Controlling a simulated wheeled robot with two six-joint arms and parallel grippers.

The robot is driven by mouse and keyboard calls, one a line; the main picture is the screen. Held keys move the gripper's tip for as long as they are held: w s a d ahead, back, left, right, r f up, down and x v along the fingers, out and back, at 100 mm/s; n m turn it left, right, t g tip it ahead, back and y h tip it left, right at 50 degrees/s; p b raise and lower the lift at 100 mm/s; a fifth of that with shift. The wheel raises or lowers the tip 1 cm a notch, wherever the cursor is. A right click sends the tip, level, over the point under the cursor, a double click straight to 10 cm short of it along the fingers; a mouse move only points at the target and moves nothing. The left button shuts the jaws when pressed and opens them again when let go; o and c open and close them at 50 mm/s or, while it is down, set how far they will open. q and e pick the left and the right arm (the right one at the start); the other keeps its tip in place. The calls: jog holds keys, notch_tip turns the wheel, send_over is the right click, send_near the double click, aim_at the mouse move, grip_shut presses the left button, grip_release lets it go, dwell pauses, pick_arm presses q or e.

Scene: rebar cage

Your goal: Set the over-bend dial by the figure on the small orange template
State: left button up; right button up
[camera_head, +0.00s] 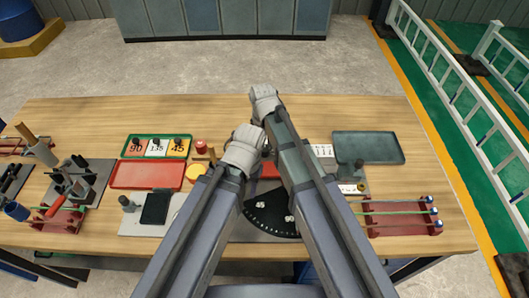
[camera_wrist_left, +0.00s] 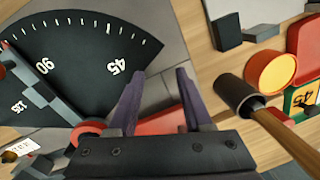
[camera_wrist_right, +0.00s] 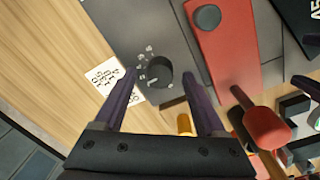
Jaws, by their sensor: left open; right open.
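The over-bend dial is a small black knob (camera_wrist_right: 157,72) on a grey plate in the right wrist view, ringed by small white marks. My right gripper (camera_wrist_right: 157,84) is open, with its fingers on either side of the knob in this view; I cannot tell whether they touch it. The orange template (camera_head: 178,147), marked 45, lies at the right end of the green-rimmed tray (camera_head: 126,141) in the head view, and part of it shows in the left wrist view (camera_wrist_left: 303,98). My left gripper (camera_wrist_left: 160,78) is open and empty beside the black angle plate (camera_wrist_left: 85,55).
A printed white card (camera_wrist_right: 113,80) lies beside the knob, its text unreadable. A mallet (camera_wrist_left: 238,97) and a yellow disc (camera_wrist_left: 272,70) are right of my left gripper in its view. A red tray (camera_head: 147,175) and a grey tray (camera_head: 368,148) stand on the table. My arms hide the middle.

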jog(key=shift+f, duration=0.4)
jog(key=shift+r, duration=0.1)
grip_shut()
